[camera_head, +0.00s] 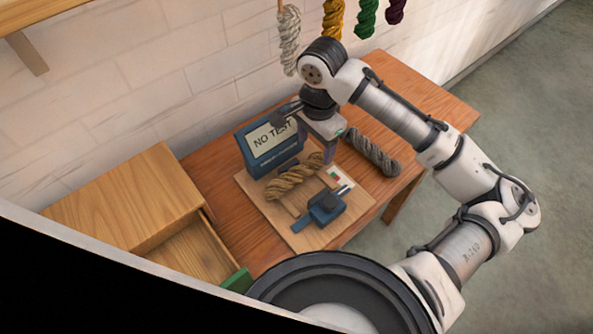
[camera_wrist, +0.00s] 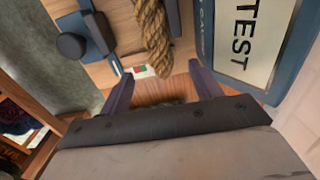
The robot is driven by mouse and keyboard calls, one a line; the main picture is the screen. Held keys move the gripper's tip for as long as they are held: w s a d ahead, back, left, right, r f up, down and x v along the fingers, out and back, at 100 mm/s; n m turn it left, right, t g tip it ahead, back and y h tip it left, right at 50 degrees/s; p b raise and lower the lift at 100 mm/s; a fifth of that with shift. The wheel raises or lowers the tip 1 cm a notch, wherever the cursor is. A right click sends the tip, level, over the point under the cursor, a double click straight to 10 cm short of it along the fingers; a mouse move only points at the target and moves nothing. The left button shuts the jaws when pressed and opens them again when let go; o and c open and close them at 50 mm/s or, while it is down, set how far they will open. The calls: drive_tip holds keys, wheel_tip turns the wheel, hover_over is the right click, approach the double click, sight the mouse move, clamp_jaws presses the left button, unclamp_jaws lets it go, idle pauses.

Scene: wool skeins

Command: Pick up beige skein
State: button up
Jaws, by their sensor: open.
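The beige skein (camera_head: 293,176) is a twisted tan hank lying on a wooden board, in front of a blue device, in the head view. In the wrist view the beige skein (camera_wrist: 152,38) shows at the top centre, beyond my fingertips. My gripper (camera_head: 318,152) points down over the back part of the board, just behind and right of the skein. In the wrist view my gripper (camera_wrist: 158,88) has its two fingers spread apart with nothing held between them. The fingertips are partly hidden by my wrist in the head view.
A blue device (camera_head: 262,150) reading "NO TEST" stands behind the skein. A grey skein (camera_head: 372,152) lies to the right. A small blue block-like fixture (camera_head: 326,207) sits on the board (camera_head: 311,240). Several skeins hang on the wall, including a white one (camera_head: 289,40). A drawer (camera_head: 195,252) is open at left.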

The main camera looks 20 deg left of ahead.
drive_tip(key=shift+s+a+f+p, duration=0.1)
drive_tip(key=shift+f+p, duration=0.3)
drive_tip(key=shift+f, duration=1.1)
drive_tip(key=shift+s+f+p, duration=0.1)
drive_tip(key=shift+f+p, duration=0.25)
drive_tip(key=shift+f, duration=1.1)
drive_tip(key=shift+c, duration=0.3)
drive_tip(key=c, duration=1.1)
